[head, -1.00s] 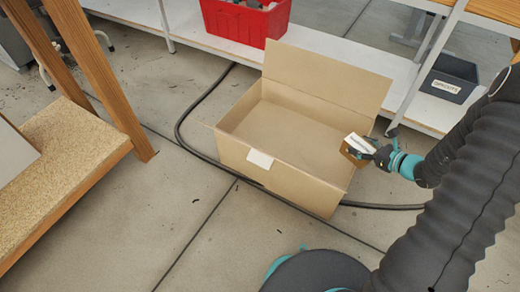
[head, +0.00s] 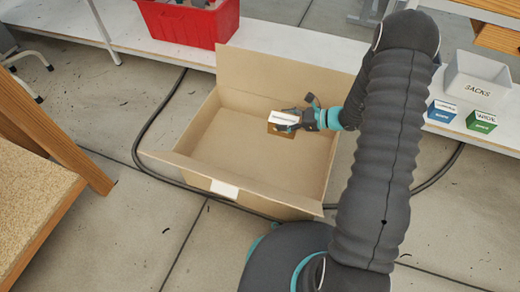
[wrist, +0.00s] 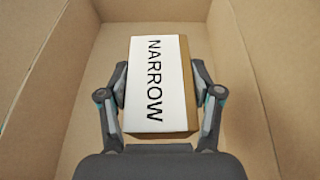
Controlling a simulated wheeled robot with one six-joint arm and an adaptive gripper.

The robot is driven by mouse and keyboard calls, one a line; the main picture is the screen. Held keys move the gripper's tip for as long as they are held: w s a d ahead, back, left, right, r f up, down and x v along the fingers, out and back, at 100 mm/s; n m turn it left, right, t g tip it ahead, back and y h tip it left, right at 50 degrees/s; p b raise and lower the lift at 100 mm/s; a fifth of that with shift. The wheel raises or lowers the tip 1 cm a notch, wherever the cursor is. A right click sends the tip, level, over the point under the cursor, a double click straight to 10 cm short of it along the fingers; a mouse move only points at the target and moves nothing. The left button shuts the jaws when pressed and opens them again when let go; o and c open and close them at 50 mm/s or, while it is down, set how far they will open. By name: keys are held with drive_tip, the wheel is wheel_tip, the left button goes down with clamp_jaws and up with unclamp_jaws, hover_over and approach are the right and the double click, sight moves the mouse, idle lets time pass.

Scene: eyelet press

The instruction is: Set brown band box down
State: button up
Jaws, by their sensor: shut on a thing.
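The brown band box (head: 283,122) is a small box with a white label, which reads NARROW in the wrist view (wrist: 158,84). My gripper (head: 297,120) is shut on it, with one finger on each side in the wrist view (wrist: 159,95). The gripper holds the box over or inside the large open cardboard box (head: 270,196). The cardboard floor and walls surround the held box in the wrist view. I cannot tell how high it is above the floor of the carton.
A red bin (head: 190,22) stands on the white shelf behind the carton. A pale bin marked SACKS (head: 477,80), a blue box (head: 441,111) and a green box (head: 482,122) stand at the right. A black cable (head: 147,129) runs around the carton. A wooden bench (head: 35,210) is at left.

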sight(269, 127)
drive_tip(key=a+f+n+g, duration=0.1)
drive_tip(key=a, duration=0.1)
drive_tip(key=s+a+f+n+g, duration=0.1)
drive_tip(key=a, duration=0.2)
drive_tip(key=a+f+n+g, duration=0.1)
drive_tip(key=a+g, duration=0.1)
drive_tip(key=shift+s+a+n+y, duration=0.2)
drive_tip(key=shift+a+n+y, duration=0.1)
drive_tip(key=shift+a, duration=0.1)
drive_tip(key=shift+s+a+f+b, duration=0.15)
drive_tip(key=shift+f+b, duration=0.1)
drive_tip(key=shift+f, duration=2.25)
drive_tip(key=shift+w+a+f+b, duration=0.15)
drive_tip(key=shift+f+b, duration=0.1)
drive_tip(key=shift+f, duration=2.25)
drive_tip(key=shift+s+f, duration=0.1)
drive_tip(key=shift+f, duration=0.05)
drive_tip(key=o, duration=1.4)
drive_tip(key=shift+c, duration=0.2)
